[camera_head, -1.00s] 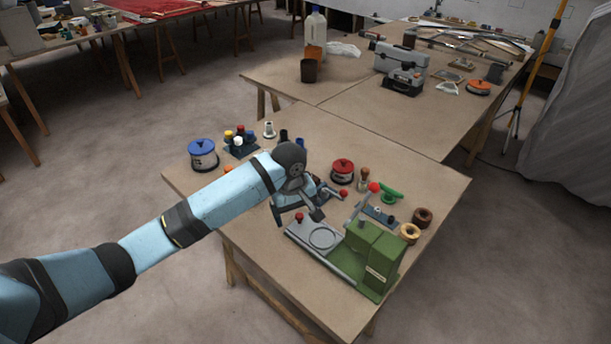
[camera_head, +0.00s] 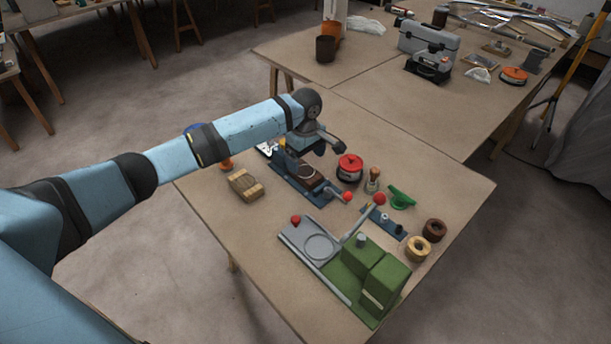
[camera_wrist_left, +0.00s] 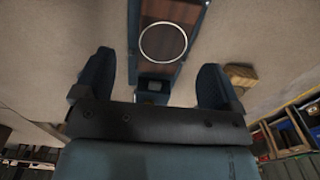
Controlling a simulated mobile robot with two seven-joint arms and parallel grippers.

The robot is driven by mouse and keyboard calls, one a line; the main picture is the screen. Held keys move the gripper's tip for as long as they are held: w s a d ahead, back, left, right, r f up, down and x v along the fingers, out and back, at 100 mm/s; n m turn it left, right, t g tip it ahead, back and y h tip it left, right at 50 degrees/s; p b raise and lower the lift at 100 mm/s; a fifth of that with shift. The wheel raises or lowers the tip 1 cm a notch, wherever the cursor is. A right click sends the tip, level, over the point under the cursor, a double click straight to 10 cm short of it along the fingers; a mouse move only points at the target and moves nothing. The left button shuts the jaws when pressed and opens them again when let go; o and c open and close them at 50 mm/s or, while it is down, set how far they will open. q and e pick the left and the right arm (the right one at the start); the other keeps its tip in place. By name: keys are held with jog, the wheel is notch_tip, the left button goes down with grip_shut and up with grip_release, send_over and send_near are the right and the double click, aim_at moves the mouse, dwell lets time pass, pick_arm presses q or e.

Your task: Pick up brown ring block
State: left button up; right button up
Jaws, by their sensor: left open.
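The brown ring block (camera_head: 434,230) is a dark brown ring with a hole, near the right edge of the near table in the head view. It lies just behind a lighter tan ring (camera_head: 418,249). My left gripper (camera_head: 316,148) is well to the left of it, above a blue fixture with a brown wooden top (camera_head: 311,179). In the left wrist view my left gripper (camera_wrist_left: 157,80) has its two fingers wide apart with nothing between them. That view shows the wooden top with a thin pale circle (camera_wrist_left: 163,42), and no brown ring block. My right gripper is out of view.
A green press (camera_head: 372,275) with a grey plate stands at the table's front. A red-lidded tin (camera_head: 349,167), a stamp (camera_head: 373,180) and a green tool (camera_head: 401,198) lie between gripper and rings.

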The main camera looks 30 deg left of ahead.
aim_at(305, 171)
pick_arm(q)
jog(key=shift+s+f+b, duration=0.2)
jog(key=shift+f+b, duration=0.2)
jog(key=shift+f, duration=2.35)
jog(key=shift+c, duration=0.2)
jog(key=c, duration=1)
